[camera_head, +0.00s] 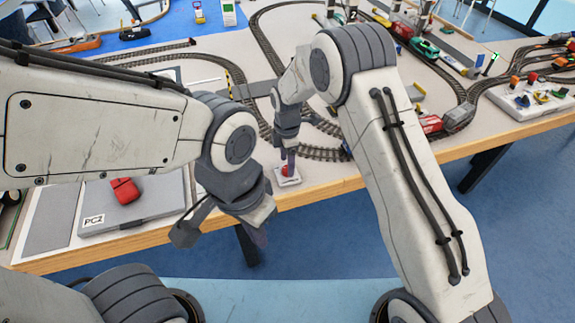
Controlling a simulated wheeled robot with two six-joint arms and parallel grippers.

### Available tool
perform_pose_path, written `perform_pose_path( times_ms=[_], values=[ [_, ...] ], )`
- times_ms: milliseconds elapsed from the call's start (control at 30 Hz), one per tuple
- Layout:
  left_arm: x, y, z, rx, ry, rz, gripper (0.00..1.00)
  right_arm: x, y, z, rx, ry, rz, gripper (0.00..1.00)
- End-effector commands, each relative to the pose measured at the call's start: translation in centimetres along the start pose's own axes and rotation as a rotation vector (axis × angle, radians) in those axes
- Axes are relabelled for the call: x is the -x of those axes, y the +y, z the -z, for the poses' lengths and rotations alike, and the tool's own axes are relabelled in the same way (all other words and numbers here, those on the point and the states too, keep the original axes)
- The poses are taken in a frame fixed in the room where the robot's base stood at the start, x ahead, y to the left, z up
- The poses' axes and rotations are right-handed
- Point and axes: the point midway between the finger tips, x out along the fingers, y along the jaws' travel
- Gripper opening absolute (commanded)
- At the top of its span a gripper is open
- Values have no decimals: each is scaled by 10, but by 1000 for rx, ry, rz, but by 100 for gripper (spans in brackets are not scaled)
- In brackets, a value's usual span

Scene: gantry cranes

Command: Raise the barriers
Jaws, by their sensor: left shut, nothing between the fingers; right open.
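A small white box with a red button (286,171) stands near the front edge of the table. My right gripper (290,158) points down directly over the button, very close to it; whether it touches I cannot tell. It is open. My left gripper (257,232) is shut and empty, in front of the table edge, lower and left of the button box. A thin yellow-and-black striped pole (229,84), which looks like a barrier, stands by the grey road strip across the tracks. Its exact pose is hard to tell. My arms hide part of the crossing.
A grey case marked PC2 (150,203) with a red toy car (125,190) on it lies at the left front. Model tracks (268,45) loop across the table.

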Motion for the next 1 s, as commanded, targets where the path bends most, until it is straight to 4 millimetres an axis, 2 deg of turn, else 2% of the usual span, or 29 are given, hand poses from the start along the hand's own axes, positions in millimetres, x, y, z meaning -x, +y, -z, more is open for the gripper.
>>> perform_pose_path(
  times_ms=[200,400,600,1000],
  values=[
    [-6,0,0,0,0,0,0,46,1,-1,0,0,-6,71],
    [-8,-1,0,0,0,0,0,75,0,-1,-1,0,-3,71],
    [-9,-1,0,0,0,0,0,84,0,-1,-1,0,-1,71],
    [-8,-1,0,0,0,0,0,84,0,-1,-1,0,0,71]
  ],
)
